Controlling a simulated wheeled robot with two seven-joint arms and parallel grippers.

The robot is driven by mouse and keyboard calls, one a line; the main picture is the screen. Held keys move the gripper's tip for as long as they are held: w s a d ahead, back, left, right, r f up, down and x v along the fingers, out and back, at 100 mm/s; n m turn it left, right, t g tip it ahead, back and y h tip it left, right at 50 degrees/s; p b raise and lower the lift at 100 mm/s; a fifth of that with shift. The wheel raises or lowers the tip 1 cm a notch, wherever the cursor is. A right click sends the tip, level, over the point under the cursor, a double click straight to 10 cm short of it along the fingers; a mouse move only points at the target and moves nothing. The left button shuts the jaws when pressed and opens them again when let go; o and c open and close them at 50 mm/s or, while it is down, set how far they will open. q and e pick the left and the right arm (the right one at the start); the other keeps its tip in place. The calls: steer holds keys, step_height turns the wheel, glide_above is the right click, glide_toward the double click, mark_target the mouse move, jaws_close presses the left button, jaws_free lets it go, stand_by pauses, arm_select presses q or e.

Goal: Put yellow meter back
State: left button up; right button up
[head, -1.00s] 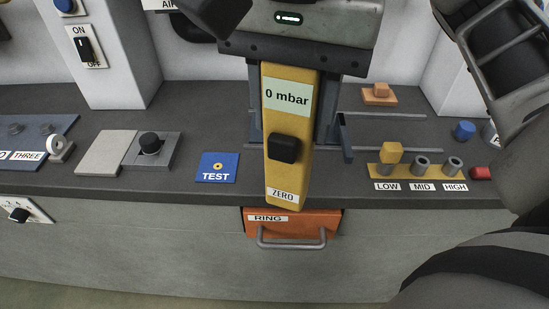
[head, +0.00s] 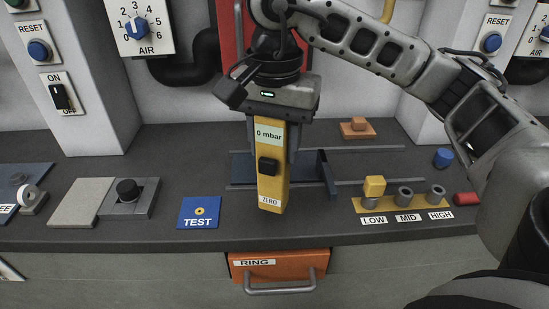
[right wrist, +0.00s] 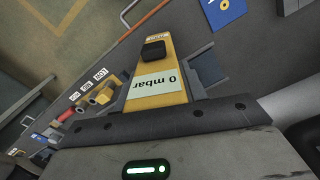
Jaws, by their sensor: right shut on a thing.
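The yellow meter (head: 268,190), reading "0 mbar" with a black knob and a ZERO label, hangs upright from my right gripper (head: 271,145), shut on its upper part. It is over the grey bench, in front of a dark blue-grey holder (head: 318,172) on rails, which it partly hides. I cannot tell whether the meter touches the bench or holder. In the right wrist view the meter (right wrist: 158,92) sits between the fingers, its knob end pointing away. My left gripper is not in view.
A blue TEST pad (head: 199,212) lies left of the meter. LOW, MID and HIGH posts (head: 405,197) stand right, a yellow cap on LOW. An orange block (head: 357,128) is behind. An orange RING drawer (head: 278,268) sits below the bench edge. A red panel (head: 232,50) is on the wall.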

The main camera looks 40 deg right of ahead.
mark_target(275, 159)
steer(key=f, duration=0.3)
steer(key=shift+w+d+f, duration=0.2)
steer(key=shift+w+d, duration=0.05)
steer(key=shift+f, duration=0.4)
steer(key=o, duration=1.2)
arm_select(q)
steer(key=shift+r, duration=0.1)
arm_select(e)
steer(key=shift+r, duration=0.15)
